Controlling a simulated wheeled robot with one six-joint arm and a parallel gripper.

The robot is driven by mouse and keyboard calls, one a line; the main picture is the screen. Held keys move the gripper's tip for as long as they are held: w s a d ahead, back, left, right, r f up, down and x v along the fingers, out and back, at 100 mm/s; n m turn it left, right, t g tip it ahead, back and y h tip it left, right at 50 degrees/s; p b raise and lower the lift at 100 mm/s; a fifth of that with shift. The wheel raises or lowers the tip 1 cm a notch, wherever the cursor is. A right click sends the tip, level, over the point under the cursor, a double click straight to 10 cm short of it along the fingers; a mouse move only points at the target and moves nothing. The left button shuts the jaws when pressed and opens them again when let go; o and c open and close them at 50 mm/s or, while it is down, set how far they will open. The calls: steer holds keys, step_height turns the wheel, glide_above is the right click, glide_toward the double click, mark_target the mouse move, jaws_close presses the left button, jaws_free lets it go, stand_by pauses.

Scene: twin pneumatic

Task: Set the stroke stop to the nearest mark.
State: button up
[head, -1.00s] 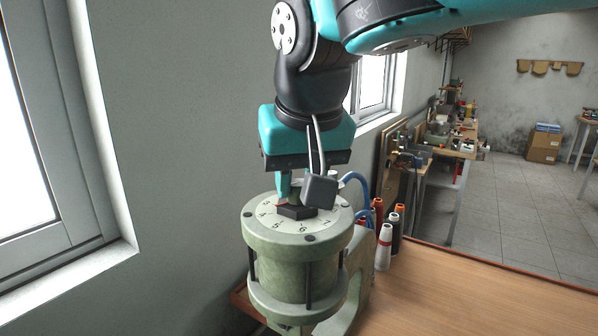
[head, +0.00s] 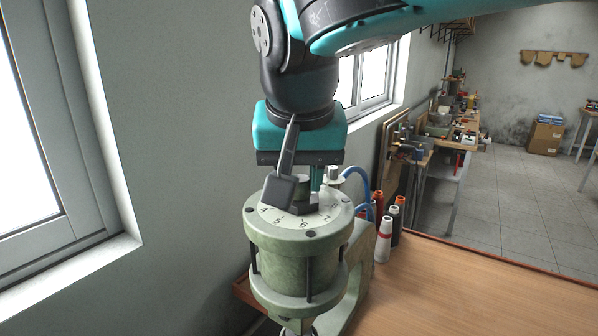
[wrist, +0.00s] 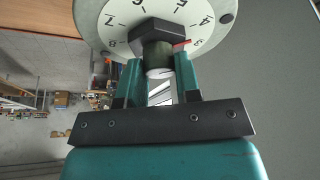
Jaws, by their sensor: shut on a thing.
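The stroke stop is a black hex piece with a green-grey round stem (wrist: 158,55), at the centre of a white numbered dial (wrist: 98,30). In the head view the stop (head: 304,184) stands on top of the pale green cylinder (head: 292,262). My gripper (wrist: 160,68) is shut on the stem, one teal finger on each side. A red pointer (wrist: 182,43) on the stop lies close to the 3 in the wrist view. In the head view my wrist camera hides the pointer and part of the dial. My gripper (head: 308,182) points down there.
A window and wall stand close on the left. Thread cones (head: 384,240) and a blue hose (head: 358,178) are just right of the cylinder. The wooden tabletop (head: 450,290) is clear to the right. A cluttered bench (head: 440,150) stands farther back.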

steer(key=o, duration=0.9)
steer(key=p+v, duration=0.6)
steer(key=v, duration=1.1)
steer(key=shift+r, duration=0.25)
